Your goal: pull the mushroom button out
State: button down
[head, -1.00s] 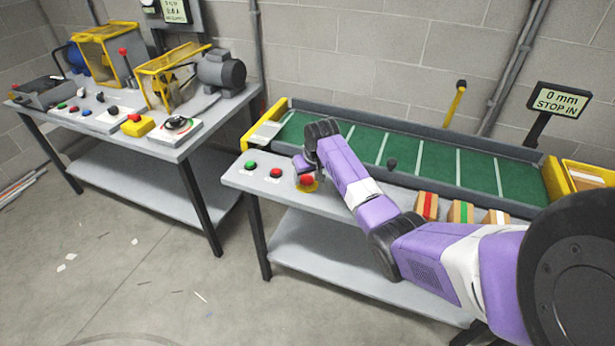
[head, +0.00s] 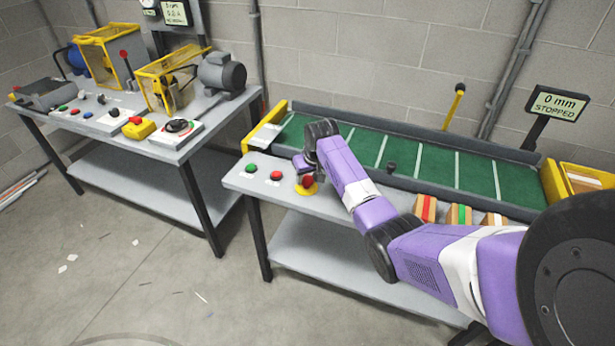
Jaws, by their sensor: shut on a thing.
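The red mushroom button (head: 307,181) sits on a yellow base on the front left of the grey conveyor bench. Its cap shows clear of the base. My gripper (head: 303,168) is right at the button, just behind its cap in the head view, and is shut on it. The fingertips are small and partly hidden, so their exact hold on the cap is hard to see. The display (head: 557,104) at the right reads "0 mm STOPPED".
A green button (head: 251,167) and a flat red button (head: 276,175) are left of the mushroom button. The green belt (head: 425,160) runs behind, with a small dark knob (head: 391,167) at its front rail. Coloured blocks (head: 459,214) lie at right. Another bench (head: 120,125) stands left.

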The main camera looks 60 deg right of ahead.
jog(key=c, duration=0.8)
grip_release()
jog(key=shift+r, duration=0.2)
jog(key=shift+o, duration=0.2)
jog(key=v, duration=0.7)
jog(key=shift+r, duration=0.35)
jog(key=shift+s+a, duration=0.1)
jog(key=shift+s, duration=0.05)
